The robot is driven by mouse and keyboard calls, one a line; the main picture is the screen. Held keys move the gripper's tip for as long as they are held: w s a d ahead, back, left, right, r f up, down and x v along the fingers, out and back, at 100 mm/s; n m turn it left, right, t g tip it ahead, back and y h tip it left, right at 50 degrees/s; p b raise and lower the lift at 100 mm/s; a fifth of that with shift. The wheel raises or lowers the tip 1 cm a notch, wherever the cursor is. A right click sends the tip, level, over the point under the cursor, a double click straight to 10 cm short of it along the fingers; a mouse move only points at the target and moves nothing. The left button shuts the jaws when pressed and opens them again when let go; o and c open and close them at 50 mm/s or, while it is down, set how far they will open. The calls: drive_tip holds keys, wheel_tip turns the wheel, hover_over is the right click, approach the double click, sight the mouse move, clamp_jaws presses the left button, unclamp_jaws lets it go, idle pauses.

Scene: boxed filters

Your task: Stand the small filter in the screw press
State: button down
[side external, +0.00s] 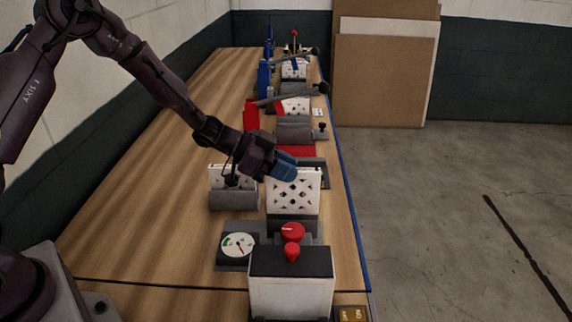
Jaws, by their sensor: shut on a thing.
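My gripper (287,170) has blue fingertips and is shut at the top edge of a white filter with dark diamond-shaped marks (293,197). The filter is upright, with its lower edge at or just above a dark grey block (292,224); I cannot tell if they touch. A second white patterned filter (231,171) stands in a grey holder (233,201) to the left, partly hidden by my gripper. Which of these fixtures is the screw press is not clear from this view.
In front stand a white box with a black top (290,283), red knobs (292,233) and a round dial (238,245). Farther back are red and blue fixtures with dark levers (290,95) and more white patterned pieces. The wooden bench top (160,190) is clear at left.

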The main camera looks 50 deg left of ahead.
drive_tip(key=shift+f, duration=0.65)
drive_tip(key=shift+f, duration=0.5)
drive_tip(key=shift+f, duration=0.95)
drive_tip(key=shift+f, duration=0.25)
drive_tip(key=shift+f, duration=0.65)
drive_tip(key=c, duration=0.9)
unclamp_jaws()
drive_tip(key=shift+c, duration=0.2)
